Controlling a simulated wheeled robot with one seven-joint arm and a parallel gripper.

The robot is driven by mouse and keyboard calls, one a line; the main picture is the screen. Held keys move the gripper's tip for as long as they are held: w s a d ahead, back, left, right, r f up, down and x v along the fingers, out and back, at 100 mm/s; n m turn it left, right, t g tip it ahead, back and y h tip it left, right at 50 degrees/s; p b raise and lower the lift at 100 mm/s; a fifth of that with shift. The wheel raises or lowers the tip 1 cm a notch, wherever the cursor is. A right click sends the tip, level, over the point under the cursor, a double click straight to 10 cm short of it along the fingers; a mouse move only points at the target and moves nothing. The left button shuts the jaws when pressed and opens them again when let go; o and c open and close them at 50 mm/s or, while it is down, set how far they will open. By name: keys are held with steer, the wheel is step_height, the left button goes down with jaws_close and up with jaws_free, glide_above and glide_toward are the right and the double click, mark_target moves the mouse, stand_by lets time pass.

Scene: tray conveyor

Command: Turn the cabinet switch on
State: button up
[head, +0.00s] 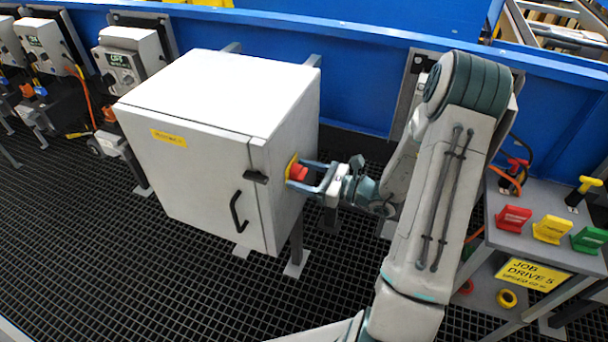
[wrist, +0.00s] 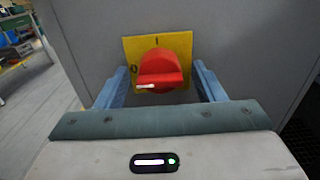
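The white cabinet (head: 195,150) stands on legs in the middle of the head view, its door at the front. The cabinet switch (head: 297,172) is a red rotary knob on a yellow plate, on the cabinet's right side. In the wrist view the switch (wrist: 160,66) has its grip bar level, with the white mark at the left, on the "0" side; "I" is at the plate's top. My gripper (head: 306,175) reaches in from the right, open. In the wrist view its blue fingers (wrist: 160,80) stand left and right of the knob, with gaps visible beside it.
A black door handle (head: 238,210) sticks out at the cabinet's front. A blue conveyor frame (head: 350,60) runs behind. Dark grating floor is open in front.

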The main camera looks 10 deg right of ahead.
steer(key=c, duration=0.9)
steer(key=shift+r+m+p, duration=0.1)
steer(key=shift+m+p, duration=0.3)
steer(key=shift+p, duration=0.15)
steer(key=m+p, duration=0.2)
steer(key=p, duration=0.1)
steer(key=shift+r+m, duration=0.15)
steer(key=shift+m, duration=0.25)
steer(key=m+p, duration=0.5)
steer(key=shift+s+p, duration=0.1)
steer(key=shift+p, duration=0.3)
steer(key=m+p, duration=0.3)
steer(key=m, duration=0.2)
steer(key=m+p, duration=0.2)
steer(key=m, duration=0.2)
steer(key=shift+p, duration=0.35)
steer(key=shift+f+m, duration=0.2)
steer(key=shift+m, duration=0.1)
